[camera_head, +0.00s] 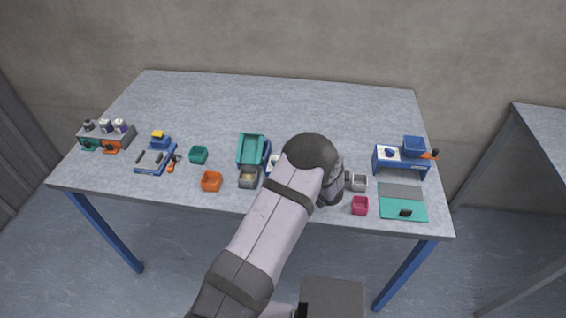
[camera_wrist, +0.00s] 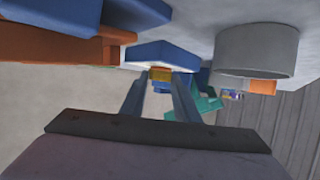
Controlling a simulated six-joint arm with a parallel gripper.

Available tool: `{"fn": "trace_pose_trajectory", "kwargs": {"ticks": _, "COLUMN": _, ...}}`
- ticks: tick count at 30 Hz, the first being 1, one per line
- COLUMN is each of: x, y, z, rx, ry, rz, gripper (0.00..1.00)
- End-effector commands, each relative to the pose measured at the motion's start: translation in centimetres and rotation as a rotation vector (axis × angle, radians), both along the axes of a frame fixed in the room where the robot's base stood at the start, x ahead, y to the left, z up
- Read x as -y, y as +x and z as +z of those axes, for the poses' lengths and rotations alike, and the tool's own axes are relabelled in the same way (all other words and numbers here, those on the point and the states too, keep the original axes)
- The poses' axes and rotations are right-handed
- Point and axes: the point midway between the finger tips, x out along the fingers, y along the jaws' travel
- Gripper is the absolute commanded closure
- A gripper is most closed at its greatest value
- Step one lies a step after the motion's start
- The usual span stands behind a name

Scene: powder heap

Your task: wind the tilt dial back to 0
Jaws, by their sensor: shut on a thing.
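My gripper (camera_wrist: 160,80) is shut, with its two blue-grey fingers reaching toward a blue body (camera_wrist: 160,54). A small yellow-orange piece shows between the fingertips. I take the held thing to be the tilt dial, but its scale and pointer cannot be read. In the head view, the green chute (camera_head: 252,148) stands at mid-table with a blue housing (camera_head: 267,152) on its right side. My forearm and wrist cover the rest of that housing, the dial and the fingers.
A grey box with tan powder (camera_head: 248,179) sits below the chute. An orange box (camera_head: 211,181) and a green box (camera_head: 198,155) stand left. A light grey box (camera_head: 359,182) and a pink box (camera_head: 360,205) stand right of my wrist. The table's back is clear.

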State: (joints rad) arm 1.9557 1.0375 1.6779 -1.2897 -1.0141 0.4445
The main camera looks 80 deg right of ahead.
Motion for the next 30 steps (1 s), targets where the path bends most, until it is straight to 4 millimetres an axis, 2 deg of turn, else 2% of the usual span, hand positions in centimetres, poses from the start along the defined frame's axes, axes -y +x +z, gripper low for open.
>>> {"fn": "trace_pose_trajectory", "kwargs": {"ticks": 3, "x": 0.0, "y": 0.0, "z": 0.1, "rx": 0.003, "ry": -0.001, "rz": -0.002, "gripper": 0.94}}
{"fn": "trace_pose_trajectory", "kwargs": {"ticks": 4, "x": 0.0, "y": 0.0, "z": 0.1, "rx": 0.003, "ry": -0.001, "rz": -0.002, "gripper": 0.65}}
{"fn": "trace_pose_trajectory", "kwargs": {"ticks": 6, "x": 0.0, "y": 0.0, "z": 0.1, "rx": 0.003, "ry": -0.001, "rz": -0.002, "gripper": 0.53}}
{"fn": "trace_pose_trajectory", "kwargs": {"ticks": 15, "x": 0.0, "y": 0.0, "z": 0.1, "rx": 0.002, "ry": -0.001, "rz": -0.001, "gripper": 0.53}}
{"fn": "trace_pose_trajectory", "kwargs": {"ticks": 20, "x": 0.1, "y": 0.0, "z": 0.8, "rx": 0.000, "ry": -0.004, "rz": 0.000, "gripper": 0.53}}
{"fn": "trace_pose_trajectory", "kwargs": {"ticks": 26, "x": 0.1, "y": 0.0, "z": 2.8, "rx": -0.001, "ry": -0.005, "rz": -0.001, "gripper": 0.53}}
{"fn": "trace_pose_trajectory", "kwargs": {"ticks": 30, "x": 0.1, "y": 0.0, "z": 4.9, "rx": -0.001, "ry": -0.005, "rz": -0.002, "gripper": 0.53}}
